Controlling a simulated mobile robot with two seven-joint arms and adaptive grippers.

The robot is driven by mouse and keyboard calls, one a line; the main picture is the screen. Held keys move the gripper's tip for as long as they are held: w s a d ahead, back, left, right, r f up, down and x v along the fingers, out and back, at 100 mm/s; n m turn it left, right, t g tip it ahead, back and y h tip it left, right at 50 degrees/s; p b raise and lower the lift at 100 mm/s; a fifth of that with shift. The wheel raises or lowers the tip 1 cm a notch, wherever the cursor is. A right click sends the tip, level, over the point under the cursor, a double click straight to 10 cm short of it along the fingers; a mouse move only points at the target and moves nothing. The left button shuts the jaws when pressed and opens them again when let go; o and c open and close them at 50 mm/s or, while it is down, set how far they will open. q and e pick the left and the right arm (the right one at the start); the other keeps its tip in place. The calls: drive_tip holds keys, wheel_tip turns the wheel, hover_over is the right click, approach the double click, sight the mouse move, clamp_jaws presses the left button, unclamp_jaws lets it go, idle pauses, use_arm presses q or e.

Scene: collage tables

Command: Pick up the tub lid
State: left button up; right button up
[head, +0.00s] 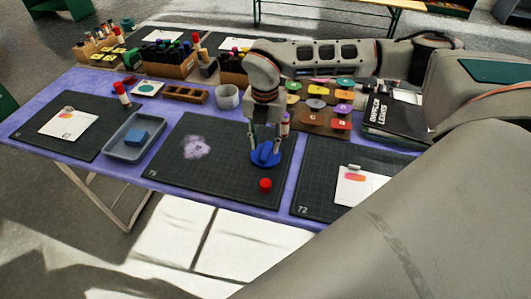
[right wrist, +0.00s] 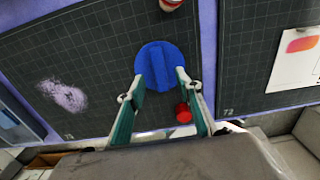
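The tub lid, a round blue disc (head: 262,158) with a raised ridge, lies on the dark middle cutting mat (head: 225,185), near its right edge. My right gripper (head: 265,146) points down over the lid, its fingers spread to either side of the ridge. In the right wrist view the lid (right wrist: 160,62) lies between and just past the open fingertips (right wrist: 160,78). I cannot tell whether the fingers touch it. My left gripper is not in view.
A small red cap (head: 265,184) lies just in front of the lid. A blue-grey tray (head: 112,152) holds a blue block (head: 136,138). A grey cup (head: 227,97), a wooden holder (head: 184,94) and a black book (head: 396,118) stand behind. The mat's left part carries a purple smudge.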

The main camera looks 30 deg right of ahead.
sight(266, 153)
drive_tip(key=shift+f, duration=1.25)
drive_tip(key=c, duration=0.9)
drive_tip(key=shift+r, duration=0.1)
